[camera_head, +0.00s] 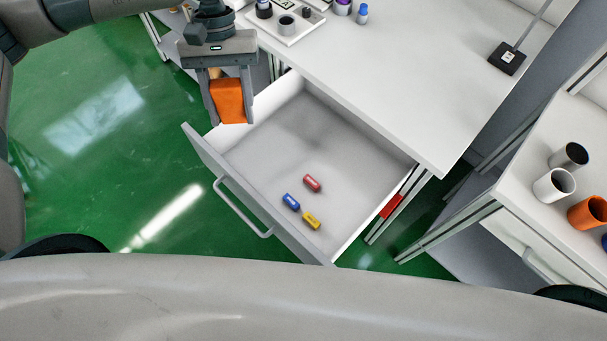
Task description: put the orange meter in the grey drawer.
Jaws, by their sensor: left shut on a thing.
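The orange meter (229,101) is a boxy orange block held between the fingers of my left gripper (229,115). My left gripper is shut on it, with the meter hanging below the palm. The drawer is pulled open from under the white table. A red block (312,183), a blue block (290,202) and a yellow block (312,221) lie on its floor near the front right. My right gripper is out of view.
The white table (400,95) borders the drawer; a white tray (291,40) with small items stands at its far left. A black-based stand (506,58) is on its right. Cups, including an orange one (587,212), stand on the right table. Most of the drawer floor is clear.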

